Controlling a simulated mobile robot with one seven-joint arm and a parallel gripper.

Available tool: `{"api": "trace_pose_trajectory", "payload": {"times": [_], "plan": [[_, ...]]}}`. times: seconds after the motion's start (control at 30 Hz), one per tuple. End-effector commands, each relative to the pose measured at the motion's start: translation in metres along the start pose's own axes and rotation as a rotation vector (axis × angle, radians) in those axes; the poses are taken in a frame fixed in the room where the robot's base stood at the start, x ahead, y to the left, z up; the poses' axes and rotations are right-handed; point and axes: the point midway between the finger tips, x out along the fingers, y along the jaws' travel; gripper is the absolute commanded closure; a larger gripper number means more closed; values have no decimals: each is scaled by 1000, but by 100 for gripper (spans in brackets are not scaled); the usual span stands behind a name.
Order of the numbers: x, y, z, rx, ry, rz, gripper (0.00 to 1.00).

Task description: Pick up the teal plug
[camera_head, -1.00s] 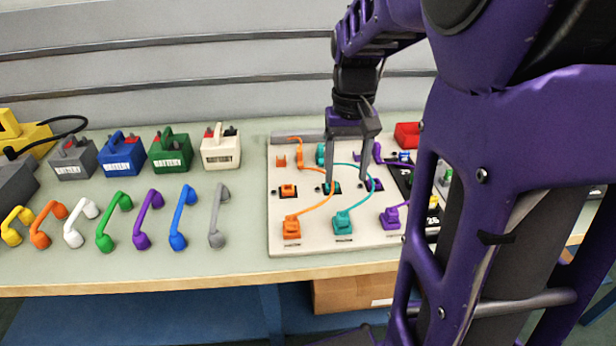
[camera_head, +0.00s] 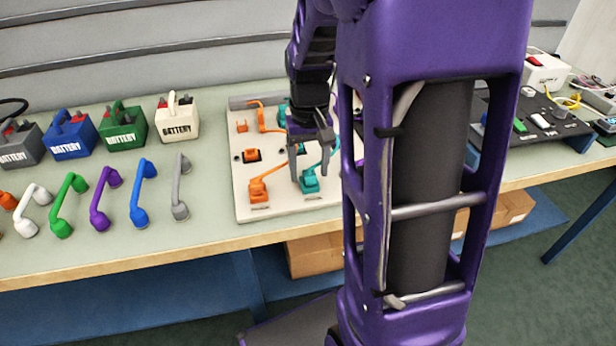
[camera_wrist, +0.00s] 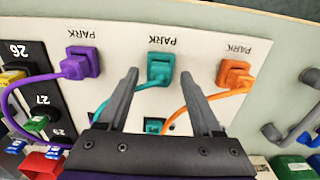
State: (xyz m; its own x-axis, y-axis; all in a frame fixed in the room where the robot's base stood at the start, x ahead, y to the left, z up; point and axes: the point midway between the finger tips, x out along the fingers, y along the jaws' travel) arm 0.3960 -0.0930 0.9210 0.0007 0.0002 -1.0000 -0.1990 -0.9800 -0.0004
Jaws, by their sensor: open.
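The teal plug (camera_wrist: 160,68) sits on the white board at a spot marked PARK, with a teal cord running from it. In the wrist view it lies ahead of and between the two fingertips of my gripper (camera_wrist: 158,77). The gripper is open and nothing is between its fingers. In the head view the teal plug (camera_head: 310,182) is near the front of the board, just by the fingertips of my gripper (camera_head: 309,178). I cannot tell the height gap between fingers and plug.
An orange plug (camera_wrist: 234,75) and a purple plug (camera_wrist: 80,64) flank the teal one on the white board (camera_head: 245,205). Handles, such as a grey one (camera_head: 180,187), and batteries, such as a white one (camera_head: 177,118), stand to the left. A black panel (camera_head: 535,120) is at right.

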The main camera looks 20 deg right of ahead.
Motion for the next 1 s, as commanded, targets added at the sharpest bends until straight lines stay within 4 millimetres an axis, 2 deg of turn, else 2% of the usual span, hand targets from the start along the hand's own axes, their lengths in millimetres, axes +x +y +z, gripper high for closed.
{"api": "trace_pose_trajectory", "payload": {"times": [0.07, 0.43, 0.83, 1.0], "plan": [[0, 0, 0, 0, 0, 0, 34], [-1, 0, 0, 0, 0, 0, 99], [-3, 0, 0, 0, 0, 0, 100], [-26, 0, -1, -1, 4, 0, 100]]}}
